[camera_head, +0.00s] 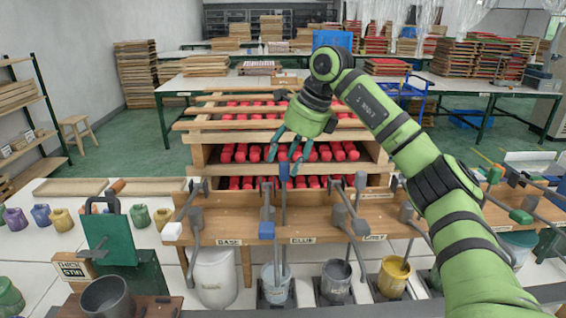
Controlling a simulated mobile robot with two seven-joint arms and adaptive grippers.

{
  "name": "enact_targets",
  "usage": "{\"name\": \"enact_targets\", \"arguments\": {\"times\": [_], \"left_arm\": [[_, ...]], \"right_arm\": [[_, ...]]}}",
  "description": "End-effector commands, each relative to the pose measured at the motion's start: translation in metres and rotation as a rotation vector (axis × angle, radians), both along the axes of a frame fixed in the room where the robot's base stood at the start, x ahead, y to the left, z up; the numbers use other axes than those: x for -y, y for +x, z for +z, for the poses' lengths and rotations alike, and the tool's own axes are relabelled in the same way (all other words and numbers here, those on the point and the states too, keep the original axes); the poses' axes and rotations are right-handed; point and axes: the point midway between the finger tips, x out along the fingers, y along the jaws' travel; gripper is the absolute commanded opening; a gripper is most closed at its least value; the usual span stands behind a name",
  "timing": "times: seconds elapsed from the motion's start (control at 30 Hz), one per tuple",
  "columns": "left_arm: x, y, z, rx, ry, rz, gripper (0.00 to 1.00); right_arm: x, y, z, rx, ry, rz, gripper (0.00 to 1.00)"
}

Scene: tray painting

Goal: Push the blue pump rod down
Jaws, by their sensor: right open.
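The blue pump rod (284,200) stands upright at the wooden rack's front board, a thin grey rod with a blue cap on top. A grey lever with a blue end (266,230) is just left of it, above the BLUE label (302,240). My right gripper (288,158) points down over the rod, with its teal fingers spread open. The fingertips are close to the blue cap; I cannot tell whether they touch it. Nothing shows held between the fingers. A bucket of blue paint (275,285) is below the board. My left gripper is out of view.
The wooden rack (200,150) holds rows of red blocks behind the rod. Other grey levers stand along the board, with a white bucket (214,277), a grey bucket (335,281) and a yellow bucket (394,277) below. Paint jars and a green stand (108,235) are at left.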

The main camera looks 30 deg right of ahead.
Motion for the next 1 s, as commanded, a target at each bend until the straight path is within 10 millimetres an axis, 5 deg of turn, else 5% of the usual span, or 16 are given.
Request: {"name": "enact_targets", "arguments": {"times": [0.23,0.53,0.67,0.87,1.0], "left_arm": [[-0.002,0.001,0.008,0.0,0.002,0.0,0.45],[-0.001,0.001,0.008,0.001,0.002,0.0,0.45],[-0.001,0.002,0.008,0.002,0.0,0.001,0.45],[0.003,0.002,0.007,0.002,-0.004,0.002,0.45],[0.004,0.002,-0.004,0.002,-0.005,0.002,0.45]], "right_arm": [[-0.006,0.008,-0.023,-0.001,0.001,0.0,0.54],[-0.007,0.009,-0.026,0.001,0.002,0.001,0.54],[-0.007,0.009,-0.026,0.001,0.002,0.001,0.02],[-0.006,0.009,-0.027,0.006,0.002,0.0,0.0],[-0.006,0.01,-0.046,0.008,0.001,-0.002,0.0]]}}
